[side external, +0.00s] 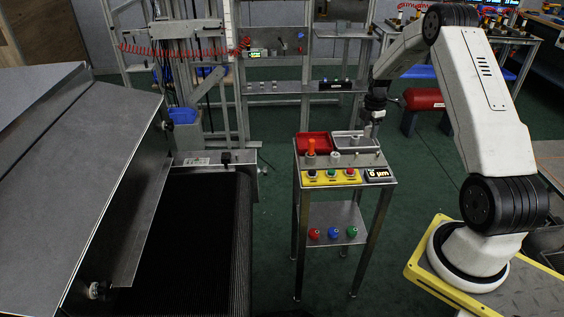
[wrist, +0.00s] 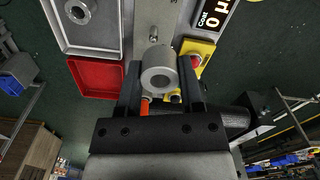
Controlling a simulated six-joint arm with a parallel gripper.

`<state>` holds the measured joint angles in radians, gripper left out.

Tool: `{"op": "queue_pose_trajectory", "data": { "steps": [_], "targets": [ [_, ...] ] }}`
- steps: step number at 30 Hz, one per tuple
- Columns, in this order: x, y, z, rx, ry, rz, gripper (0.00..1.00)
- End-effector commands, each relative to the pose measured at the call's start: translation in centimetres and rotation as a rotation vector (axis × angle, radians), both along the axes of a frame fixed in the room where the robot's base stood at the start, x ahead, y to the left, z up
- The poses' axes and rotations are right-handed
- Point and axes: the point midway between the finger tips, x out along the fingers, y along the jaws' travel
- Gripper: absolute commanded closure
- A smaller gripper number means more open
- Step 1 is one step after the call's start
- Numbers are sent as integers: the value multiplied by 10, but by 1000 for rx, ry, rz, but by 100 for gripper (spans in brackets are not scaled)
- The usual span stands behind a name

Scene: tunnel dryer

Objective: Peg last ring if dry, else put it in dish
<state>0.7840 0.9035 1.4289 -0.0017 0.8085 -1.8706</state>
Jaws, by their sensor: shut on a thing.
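My gripper (wrist: 159,66) is shut on a grey ring (wrist: 158,80), a thick cylinder with a round hole, held between the two fingers in the wrist view. In the side view my gripper (side external: 372,112) is above the right part of the small metal stand, by the grey dish (side external: 345,135). The red dish (side external: 313,135) is left of it and looks empty in the wrist view (wrist: 98,75). Another grey ring (wrist: 77,11) lies in the grey dish. A small upright peg (wrist: 155,31) stands on the bare plate beyond the held ring.
The stand carries an orange-topped post (side external: 311,147), a yellow button panel (side external: 331,177) and a display (side external: 378,174) reading 0 µm. Coloured knobs (side external: 333,233) sit on its lower shelf. The dryer's dark belt (side external: 190,240) and metal hood (side external: 75,170) are on the left.

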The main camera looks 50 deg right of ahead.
Motion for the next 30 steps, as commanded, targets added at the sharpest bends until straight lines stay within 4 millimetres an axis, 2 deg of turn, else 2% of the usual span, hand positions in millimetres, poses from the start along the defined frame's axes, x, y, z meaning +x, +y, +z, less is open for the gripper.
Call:
{"op": "queue_pose_trajectory", "data": {
  "steps": [3,9,23,30],
  "targets": [
    [-17,-22,0,0,0,-25,100],
    [-29,-37,0,0,0,-40,100],
    [-31,-38,-1,0,0,-41,100],
    [-30,-38,-8,0,1,-41,100]
  ]
}}
